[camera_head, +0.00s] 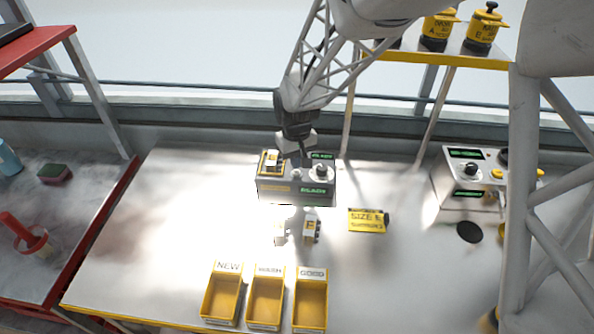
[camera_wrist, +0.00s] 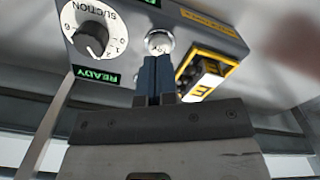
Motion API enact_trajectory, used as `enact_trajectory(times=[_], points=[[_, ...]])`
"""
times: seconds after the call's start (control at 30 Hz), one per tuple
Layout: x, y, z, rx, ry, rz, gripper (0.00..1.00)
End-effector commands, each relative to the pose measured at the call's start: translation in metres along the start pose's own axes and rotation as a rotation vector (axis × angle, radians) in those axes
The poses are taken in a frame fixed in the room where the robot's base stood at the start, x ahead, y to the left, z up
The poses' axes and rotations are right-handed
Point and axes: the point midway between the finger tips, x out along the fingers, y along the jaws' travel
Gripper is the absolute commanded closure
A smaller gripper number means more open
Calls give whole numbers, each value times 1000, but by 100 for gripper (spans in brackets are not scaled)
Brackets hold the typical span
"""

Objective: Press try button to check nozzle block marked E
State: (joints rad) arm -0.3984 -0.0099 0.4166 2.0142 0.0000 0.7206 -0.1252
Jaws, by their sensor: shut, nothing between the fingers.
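The test box (camera_head: 265,196) stands at the back middle of the white table. In the wrist view it shows a SUCTION knob (camera_wrist: 93,30), a green READY display (camera_wrist: 97,76), and a round pale button (camera_wrist: 160,42). A nozzle block marked E (camera_wrist: 203,80) sits in a yellow-edged holder on the box beside the button; the holder shows in the head view too (camera_head: 270,161). My gripper (camera_wrist: 157,60) is shut and empty. Its fingertips are right at the button's edge; I cannot tell whether they touch it.
Another E block (camera_head: 311,226) and a pale block (camera_head: 280,232) lie before the box, beside a yellow SIZE E sign (camera_head: 367,221). Trays marked NEW (camera_head: 221,295) and GOOD (camera_head: 310,300) flank a third (camera_head: 266,298). A second machine (camera_head: 467,208) stands right.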

Motion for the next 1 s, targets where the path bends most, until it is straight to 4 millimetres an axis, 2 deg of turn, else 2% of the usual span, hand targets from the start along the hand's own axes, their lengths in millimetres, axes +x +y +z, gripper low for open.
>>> enact_trajectory(times=[1.0], points=[[5,0,0,0,-1,0,100]])
